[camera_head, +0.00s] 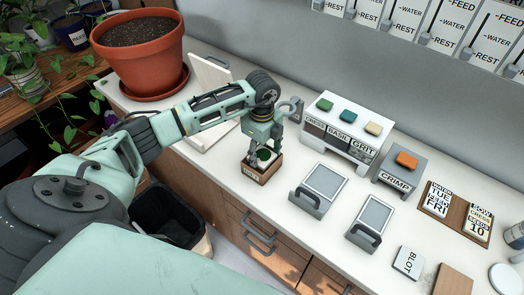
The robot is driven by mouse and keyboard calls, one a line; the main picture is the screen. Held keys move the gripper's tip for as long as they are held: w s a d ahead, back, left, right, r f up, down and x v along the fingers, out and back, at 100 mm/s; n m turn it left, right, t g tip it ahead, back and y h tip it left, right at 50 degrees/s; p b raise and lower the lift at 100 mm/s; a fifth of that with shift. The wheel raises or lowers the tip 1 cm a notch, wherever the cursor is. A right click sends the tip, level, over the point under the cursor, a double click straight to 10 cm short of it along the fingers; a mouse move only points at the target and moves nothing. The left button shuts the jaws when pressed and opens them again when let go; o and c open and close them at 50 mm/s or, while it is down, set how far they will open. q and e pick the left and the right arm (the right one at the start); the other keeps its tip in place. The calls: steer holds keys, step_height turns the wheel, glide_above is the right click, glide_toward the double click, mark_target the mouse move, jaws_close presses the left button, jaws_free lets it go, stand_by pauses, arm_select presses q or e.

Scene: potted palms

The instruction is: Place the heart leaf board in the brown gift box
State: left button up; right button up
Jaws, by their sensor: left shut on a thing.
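My left gripper (259,150) reaches down from the upper left, and its fingertips are at the mouth of the small brown box (262,174). It is shut on a small piece with a dark green leaf shape (264,155), which looks like the heart leaf board. The piece appears to be in or just over the box opening; I cannot tell whether it touches the bottom. The brown box stands on the white counter near its front edge, with a small label on its front. The fingers hide part of the piece and the box's far side. My right gripper is not in view.
Two grey trays with handles (321,188) (373,216) stand right of the box. Behind are a white stand (345,138) with coloured blocks and a grey CRIMP press (400,172). A terracotta pot (141,62) and a white board (207,80) are left. A dark bin (168,213) stands below.

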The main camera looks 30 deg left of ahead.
mark_target(262, 156)
arm_select(q)
steer(key=o, duration=1.1)
steer(key=shift+r, duration=0.25)
step_height(262, 156, up, 13)
steer(key=b, duration=0.2)
steer(key=shift+f, duration=0.1)
